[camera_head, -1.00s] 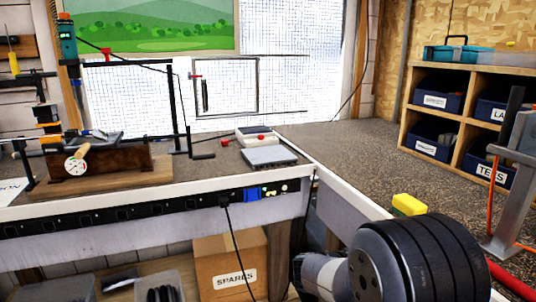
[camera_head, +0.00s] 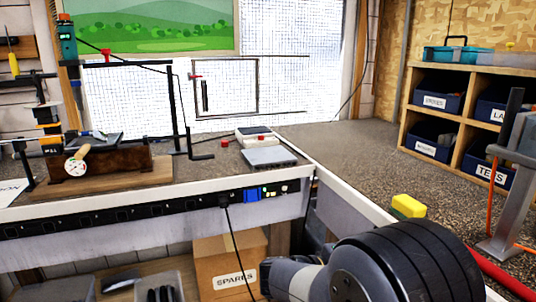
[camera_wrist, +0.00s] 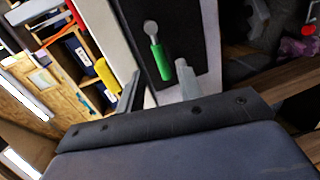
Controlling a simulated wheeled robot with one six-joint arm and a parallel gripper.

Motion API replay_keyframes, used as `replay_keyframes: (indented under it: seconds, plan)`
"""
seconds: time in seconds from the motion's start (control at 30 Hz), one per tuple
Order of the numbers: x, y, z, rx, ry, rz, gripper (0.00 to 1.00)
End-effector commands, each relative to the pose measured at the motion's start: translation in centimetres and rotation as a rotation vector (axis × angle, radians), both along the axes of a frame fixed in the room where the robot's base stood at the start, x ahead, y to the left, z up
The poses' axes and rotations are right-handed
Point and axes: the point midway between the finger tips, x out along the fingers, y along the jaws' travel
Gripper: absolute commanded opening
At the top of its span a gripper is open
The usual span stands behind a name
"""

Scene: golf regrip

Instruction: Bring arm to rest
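My gripper (camera_wrist: 160,80) shows in the wrist view with its two fingers apart and nothing visible held between them. Beyond the fingers, a green-handled tool (camera_wrist: 157,62) lies against a dark panel; I cannot tell how far off it is. In the head view, a dark rounded link of my arm fills the lower right, in front of the bench edge. The gripper itself is out of that view.
The left bench carries a vise (camera_head: 110,158) on a wooden board and a grey flat box (camera_head: 269,157). A yellow block (camera_head: 408,206) sits at the right bench's edge near my arm. A grey stand (camera_head: 508,190) is at the far right. The right bench's middle is clear.

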Motion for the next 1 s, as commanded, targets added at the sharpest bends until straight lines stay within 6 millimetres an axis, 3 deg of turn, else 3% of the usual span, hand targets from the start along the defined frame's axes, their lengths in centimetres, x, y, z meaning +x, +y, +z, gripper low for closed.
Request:
replay_keyframes:
  seconds: [0.4,1.0]
  plan:
    - [2.6,-7.3,-1.6,0.000,0.001,-0.004,0.35]
    - [2.5,-6.8,-2.2,-0.078,0.213,0.003,0.35]
